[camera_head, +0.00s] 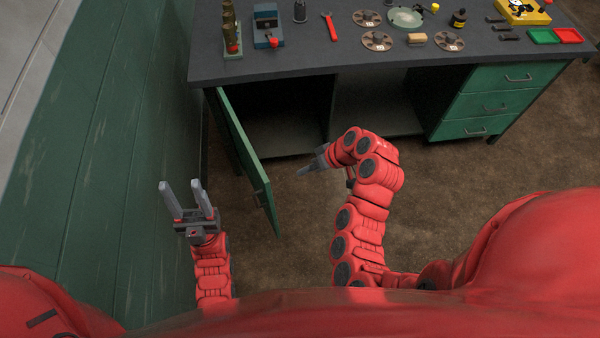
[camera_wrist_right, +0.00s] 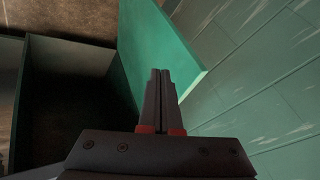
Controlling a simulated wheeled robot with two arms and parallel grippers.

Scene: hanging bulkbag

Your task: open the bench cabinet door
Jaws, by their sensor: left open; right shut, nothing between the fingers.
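The green bench cabinet door (camera_head: 245,152) stands swung out wide from the bench's left end, and the dark cabinet interior (camera_head: 285,130) is exposed. My right gripper (camera_head: 302,172) is shut and empty, on the right of the door and in front of the opening. In the right wrist view its closed fingers (camera_wrist_right: 160,85) overlap the door panel (camera_wrist_right: 155,45); I cannot tell whether they touch it. My left gripper (camera_head: 187,190) is open and empty, left of the door and apart from it.
The dark benchtop (camera_head: 300,62) carries a red wrench (camera_head: 329,27), grinding discs, a blue vise-like tool (camera_head: 267,25) and small trays. Green drawers (camera_head: 495,105) are closed at the right. A green plank wall (camera_head: 85,150) is close on the left. The brown floor before the bench is clear.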

